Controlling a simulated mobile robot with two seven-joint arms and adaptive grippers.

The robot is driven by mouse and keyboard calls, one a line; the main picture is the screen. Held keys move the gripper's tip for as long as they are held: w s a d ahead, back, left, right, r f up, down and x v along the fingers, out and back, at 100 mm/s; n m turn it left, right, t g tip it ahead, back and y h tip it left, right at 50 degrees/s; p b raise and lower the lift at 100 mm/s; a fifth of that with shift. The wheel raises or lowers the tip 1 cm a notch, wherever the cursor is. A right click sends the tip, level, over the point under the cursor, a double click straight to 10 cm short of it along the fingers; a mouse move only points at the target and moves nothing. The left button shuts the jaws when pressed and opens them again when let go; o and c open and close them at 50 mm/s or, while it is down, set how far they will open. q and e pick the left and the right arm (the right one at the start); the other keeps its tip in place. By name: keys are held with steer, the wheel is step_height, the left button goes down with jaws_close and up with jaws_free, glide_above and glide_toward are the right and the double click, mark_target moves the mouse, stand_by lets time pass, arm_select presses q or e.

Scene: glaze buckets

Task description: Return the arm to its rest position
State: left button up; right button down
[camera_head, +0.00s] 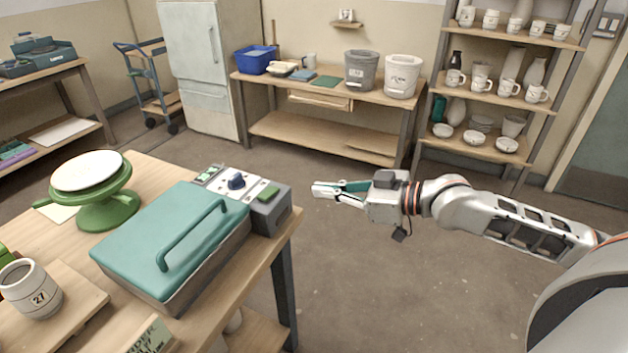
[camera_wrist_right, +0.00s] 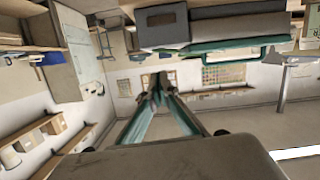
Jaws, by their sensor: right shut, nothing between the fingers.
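My right arm comes in from the right in the head view. Its gripper (camera_head: 328,190) hangs in the air over the floor, just right of the wooden table's corner, apart from everything. The gripper is shut and empty. In the right wrist view its fingers (camera_wrist_right: 158,88) meet at the tips with nothing between them. The wrist picture is turned, with the table machine near its top. My left gripper does not show in the head view.
A machine with a teal lid (camera_head: 165,240) and grey control box (camera_head: 268,212) sits on the near table, close left of the gripper. A green turntable (camera_head: 108,205) and a mug (camera_head: 30,290) stand there too. Two buckets (camera_head: 361,70) are on the back bench. Floor (camera_head: 400,290) below the arm is clear.

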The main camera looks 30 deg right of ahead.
steer(key=s+a+f+m+h+p, duration=0.15)
steer(key=s+f, duration=0.25)
steer(key=f, duration=0.6)
steer(key=s+a+f+m+h+p, duration=0.15)
steer(key=s+f, duration=0.25)
steer(key=f, duration=0.5)
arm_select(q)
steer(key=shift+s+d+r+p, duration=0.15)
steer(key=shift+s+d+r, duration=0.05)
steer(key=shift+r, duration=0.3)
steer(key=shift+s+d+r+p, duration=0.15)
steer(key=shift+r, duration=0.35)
arm_select(e)
steer(key=s+a+f+g+h, duration=0.1)
steer(key=s+a+f+h, duration=0.2)
steer(key=s+f, duration=1)
steer(key=shift+s+a+m+g+h, duration=0.35)
steer(key=shift+s+a, duration=0.25)
steer(key=shift+a, duration=0.3)
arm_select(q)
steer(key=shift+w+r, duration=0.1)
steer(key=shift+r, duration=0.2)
arm_select(e)
steer(key=shift+f, duration=0.1)
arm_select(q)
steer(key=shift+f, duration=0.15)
